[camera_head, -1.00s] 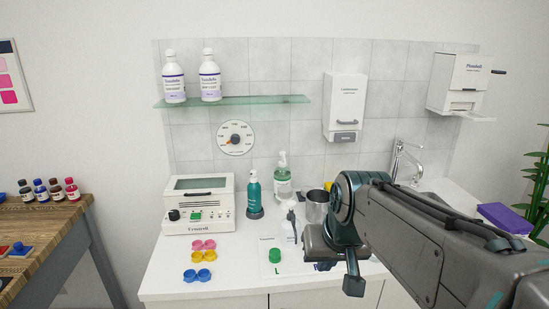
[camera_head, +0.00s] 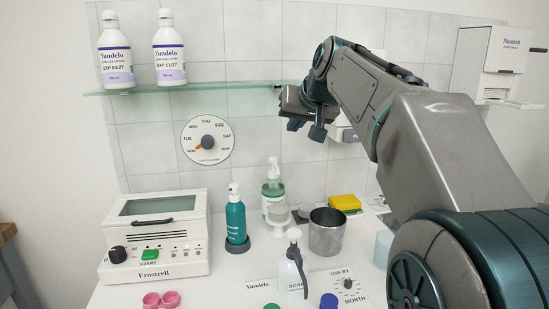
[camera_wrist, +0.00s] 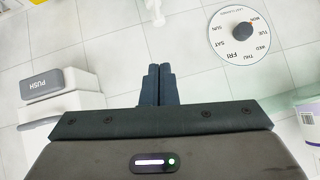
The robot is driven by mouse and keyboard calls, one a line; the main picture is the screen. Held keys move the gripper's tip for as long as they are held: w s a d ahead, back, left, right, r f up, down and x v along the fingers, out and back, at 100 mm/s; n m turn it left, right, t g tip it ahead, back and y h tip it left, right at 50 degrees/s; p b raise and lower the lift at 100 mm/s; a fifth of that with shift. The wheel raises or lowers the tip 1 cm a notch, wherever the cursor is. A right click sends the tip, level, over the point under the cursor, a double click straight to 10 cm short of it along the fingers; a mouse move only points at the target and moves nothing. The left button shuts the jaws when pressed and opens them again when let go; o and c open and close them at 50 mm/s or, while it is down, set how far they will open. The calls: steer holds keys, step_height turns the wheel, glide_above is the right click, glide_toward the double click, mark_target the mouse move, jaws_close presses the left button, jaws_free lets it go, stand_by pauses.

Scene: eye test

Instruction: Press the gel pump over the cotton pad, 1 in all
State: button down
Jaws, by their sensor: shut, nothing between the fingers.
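A clear pump bottle with a white pump head and a green-and-white label, which looks like the gel pump (camera_head: 274,190), stands upright at the back of the counter. A small white round piece on a stand, possibly the cotton pad (camera_head: 278,214), sits right in front of it; I cannot tell for sure. My gripper (camera_head: 290,112) is up near the wall, well above the pump bottle and apart from it. In the wrist view my gripper (camera_wrist: 160,68) has its fingers together and empty, facing the tiles.
A glass shelf (camera_head: 200,88) holds two bottles. A wall dispenser (camera_wrist: 55,85) and a dial (camera_wrist: 243,36) flank my gripper.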

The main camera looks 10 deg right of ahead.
steer(key=shift+s+r, duration=0.1)
steer(key=b, duration=0.1)
glide_above(275, 160)
steer(key=s+d, duration=0.1)
steer(key=s, duration=0.2)
step_height(275, 160, down, 7)
step_height(275, 160, down, 2)
steer(key=shift+s+a+f+b, duration=0.1)
steer(key=shift+s+a+b, duration=0.05)
steer(key=shift+b, duration=0.3)
steer(key=shift+a+f, duration=0.15)
steer(key=shift+f, duration=0.45)
steer(key=shift+f, duration=0.1)
steer(key=shift+f+b, duration=0.9)
steer(key=shift+f, duration=0.35)
